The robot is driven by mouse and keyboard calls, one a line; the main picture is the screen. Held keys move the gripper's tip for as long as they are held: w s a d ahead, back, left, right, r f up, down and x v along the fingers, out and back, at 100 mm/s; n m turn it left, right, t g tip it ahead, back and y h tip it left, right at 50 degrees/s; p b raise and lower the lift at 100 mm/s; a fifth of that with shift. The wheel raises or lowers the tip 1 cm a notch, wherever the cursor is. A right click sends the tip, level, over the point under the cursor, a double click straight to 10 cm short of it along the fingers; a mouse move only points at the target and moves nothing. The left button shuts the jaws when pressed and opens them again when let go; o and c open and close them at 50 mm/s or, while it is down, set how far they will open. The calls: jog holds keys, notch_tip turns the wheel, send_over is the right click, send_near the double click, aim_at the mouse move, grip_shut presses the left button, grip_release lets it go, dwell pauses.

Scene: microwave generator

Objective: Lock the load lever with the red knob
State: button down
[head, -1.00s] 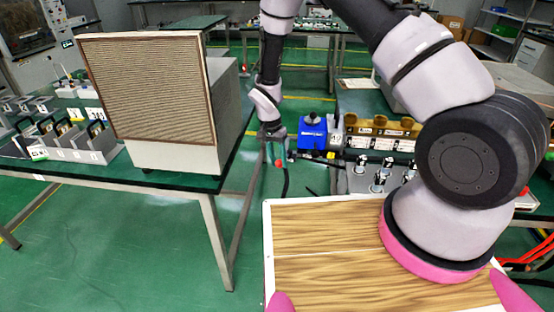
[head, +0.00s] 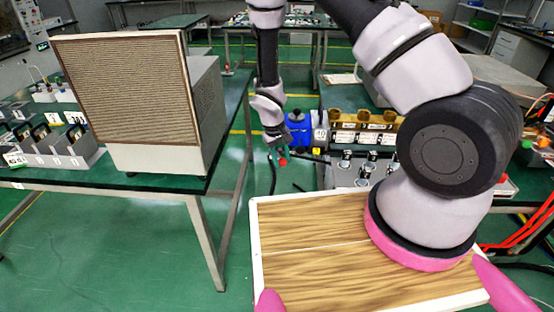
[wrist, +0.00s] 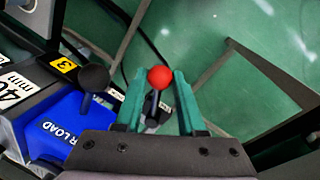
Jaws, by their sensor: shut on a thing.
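The red knob (wrist: 159,77) is a small ball on a short dark lever in the wrist view. My gripper (wrist: 158,88) has its two green fingers on either side of it, closed on the lever with the ball showing at the fingertips. In the head view the red knob (head: 283,162) shows just below my gripper (head: 278,152), in front of the blue box (head: 298,130). The blue box (wrist: 62,125) carries a white label ending in "LOAD" in the wrist view.
A black knob (wrist: 94,78) stands just left of my gripper, beside a yellow tag (wrist: 65,65). A large grilled unit (head: 130,90) stands on the left table. A panel with several metal posts (head: 345,176) lies right of my gripper. Green floor shows between the tables.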

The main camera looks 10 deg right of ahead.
jog(key=shift+w+d+n, duration=0.1)
jog(key=shift+d+n, duration=0.3)
jog(key=shift+n, duration=0.2)
jog(key=c, duration=0.5)
grip_release()
jog(key=shift+d, duration=0.1)
notch_tip(320, 180, up, 11)
jog(key=a, duration=0.2)
jog(key=shift+s+f, duration=0.2)
jog(key=shift+s, duration=0.2)
